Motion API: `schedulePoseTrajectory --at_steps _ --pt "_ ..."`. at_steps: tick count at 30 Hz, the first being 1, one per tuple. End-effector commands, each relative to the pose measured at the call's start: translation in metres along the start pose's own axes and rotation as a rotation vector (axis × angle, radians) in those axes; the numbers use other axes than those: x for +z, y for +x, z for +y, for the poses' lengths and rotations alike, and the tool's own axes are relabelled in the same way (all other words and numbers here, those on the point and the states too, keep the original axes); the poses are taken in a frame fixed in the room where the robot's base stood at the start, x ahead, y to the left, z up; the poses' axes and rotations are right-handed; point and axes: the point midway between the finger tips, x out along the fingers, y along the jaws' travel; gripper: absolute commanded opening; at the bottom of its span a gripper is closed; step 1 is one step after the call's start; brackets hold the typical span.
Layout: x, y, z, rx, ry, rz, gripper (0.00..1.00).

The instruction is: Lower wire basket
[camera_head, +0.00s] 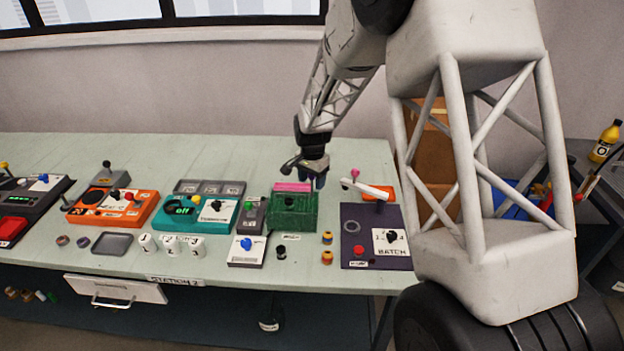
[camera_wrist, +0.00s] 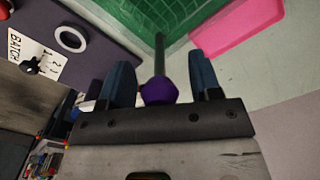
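The green wire basket (camera_head: 294,213) sits on the table right of centre in the head view. Its green grid side (camera_wrist: 150,15) fills the top middle of the wrist view. A dark rod (camera_wrist: 160,55) ending in a purple knob (camera_wrist: 159,91) stands out from the basket side towards my gripper. My gripper (camera_head: 319,181) is at the basket's back right corner. In the wrist view its two blue fingers (camera_wrist: 162,80) stand apart on either side of the purple knob, with a gap visible at the right finger. The knob is hidden in the head view.
A pink tray (camera_head: 292,187) lies behind the basket. A dark purple BATCH panel (camera_head: 355,219) with a white ring stands to the right. A grey unit (camera_head: 252,214) is close on the left. A white-handled lever (camera_head: 370,188) is near my gripper's right.

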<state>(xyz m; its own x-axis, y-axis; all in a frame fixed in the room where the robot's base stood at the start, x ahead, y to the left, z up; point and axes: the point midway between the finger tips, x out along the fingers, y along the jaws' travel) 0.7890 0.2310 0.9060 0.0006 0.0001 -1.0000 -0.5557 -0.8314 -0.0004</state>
Motion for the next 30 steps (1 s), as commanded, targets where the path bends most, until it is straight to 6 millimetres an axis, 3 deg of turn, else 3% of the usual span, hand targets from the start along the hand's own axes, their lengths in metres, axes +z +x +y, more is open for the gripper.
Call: schedulePoseTrajectory --at_steps 11,30 --pt "0.0 -0.005 0.0 0.0 0.0 0.0 0.58" --pt "0.0 -0.073 0.0 0.0 0.0 0.0 0.58"
